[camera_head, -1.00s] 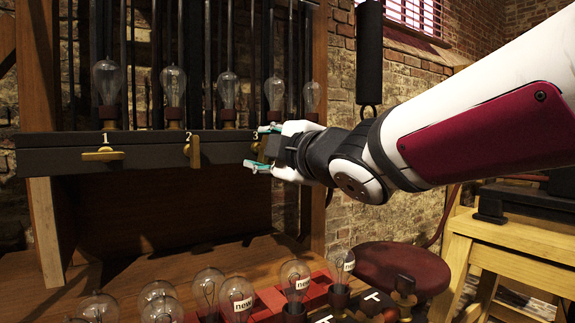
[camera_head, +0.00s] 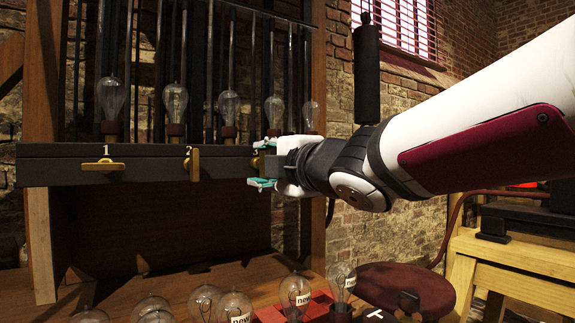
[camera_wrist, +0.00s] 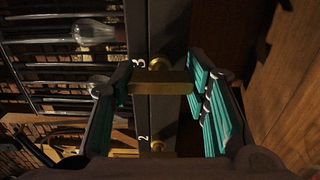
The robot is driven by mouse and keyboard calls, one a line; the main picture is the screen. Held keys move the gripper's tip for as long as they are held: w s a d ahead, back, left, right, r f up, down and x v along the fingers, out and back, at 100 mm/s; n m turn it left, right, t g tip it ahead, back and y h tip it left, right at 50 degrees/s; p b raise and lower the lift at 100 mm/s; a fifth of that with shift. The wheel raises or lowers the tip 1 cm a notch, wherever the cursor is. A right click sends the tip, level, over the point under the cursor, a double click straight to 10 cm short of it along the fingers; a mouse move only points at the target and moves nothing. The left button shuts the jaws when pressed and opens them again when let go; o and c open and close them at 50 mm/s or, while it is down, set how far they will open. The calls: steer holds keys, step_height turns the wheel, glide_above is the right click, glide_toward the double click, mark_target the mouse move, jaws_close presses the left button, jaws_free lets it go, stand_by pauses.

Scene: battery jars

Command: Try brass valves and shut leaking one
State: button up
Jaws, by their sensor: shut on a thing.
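The dark rail (camera_head: 60,170) carries brass valves numbered 1 to 3. Valve 1 (camera_head: 103,165) has its handle lying along the rail. Valve 2 (camera_head: 192,163) has its handle upright across the rail; it also shows in the wrist view (camera_wrist: 150,153). My gripper (camera_head: 264,161) is at valve 3 at the rail's right end. In the wrist view, the teal-padded fingers of my gripper (camera_wrist: 160,90) are closed on the handle of valve 3 (camera_wrist: 160,84), which lies across the rail. In the head view my fingers mostly hide valve 3.
Several clear bulbs (camera_head: 229,105) stand along the rack above the rail. More bulbs (camera_head: 235,307), some labelled "new", stand low at the front. A round dark red seat (camera_head: 405,288) and a wooden bench (camera_head: 515,260) are at the right.

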steer(key=o, duration=1.2)
steer(key=shift+c, duration=0.2)
steer(key=shift+s, duration=0.1)
steer(key=v, duration=1.2)
